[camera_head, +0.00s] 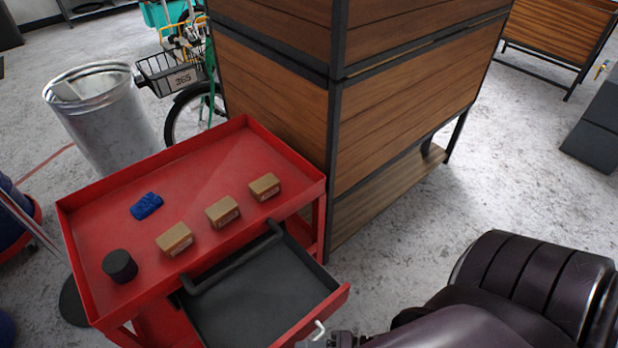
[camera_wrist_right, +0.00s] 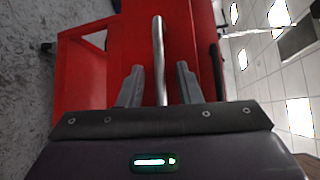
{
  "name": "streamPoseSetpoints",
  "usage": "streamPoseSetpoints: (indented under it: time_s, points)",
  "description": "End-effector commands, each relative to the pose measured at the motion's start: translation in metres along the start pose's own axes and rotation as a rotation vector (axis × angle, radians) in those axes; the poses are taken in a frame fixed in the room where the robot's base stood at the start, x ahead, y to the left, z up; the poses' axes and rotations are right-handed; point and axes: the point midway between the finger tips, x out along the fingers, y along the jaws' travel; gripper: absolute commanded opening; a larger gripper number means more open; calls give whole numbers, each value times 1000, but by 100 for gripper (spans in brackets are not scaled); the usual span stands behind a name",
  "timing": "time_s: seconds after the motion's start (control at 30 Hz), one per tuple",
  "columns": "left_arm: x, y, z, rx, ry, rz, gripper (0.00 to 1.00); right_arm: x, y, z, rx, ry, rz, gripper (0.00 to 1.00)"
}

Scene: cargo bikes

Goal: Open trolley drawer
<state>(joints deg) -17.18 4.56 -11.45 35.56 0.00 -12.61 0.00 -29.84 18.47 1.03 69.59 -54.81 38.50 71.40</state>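The red trolley (camera_head: 85,228) stands at the left in the head view. Its drawer (camera_head: 262,285) is pulled out towards me, showing a dark, empty inside. The drawer's silver handle (camera_head: 319,328) shows at its front right edge, and as a long bar in the right wrist view (camera_wrist_right: 159,60). My right gripper (camera_wrist_right: 159,88) is open, its two fingers on either side of the handle with a visible gap on each side. In the head view it is mostly cut off at the bottom edge. My left gripper is not in view.
On the trolley top are several small cardboard boxes (camera_head: 222,212), a blue item (camera_head: 146,206) and a black cylinder (camera_head: 120,266). A wooden cabinet (camera_head: 270,92) stands close behind the trolley. A metal bin (camera_head: 105,120) is at left. Floor (camera_head: 420,225) is clear to the right.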

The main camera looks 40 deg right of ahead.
Motion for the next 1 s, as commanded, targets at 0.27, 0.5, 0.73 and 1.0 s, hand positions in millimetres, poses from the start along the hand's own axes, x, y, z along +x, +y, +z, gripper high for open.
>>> streamPoseSetpoints:
  time_s: [0.27,0.5,0.73,1.0]
  points:
    - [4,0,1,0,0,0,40,-29,2,0,0,-1,4,32]
    - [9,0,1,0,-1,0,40,-67,2,0,1,0,3,32]
    - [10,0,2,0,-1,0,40,-78,0,0,1,-1,0,32]
    - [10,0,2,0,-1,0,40,-78,0,0,0,0,0,32]
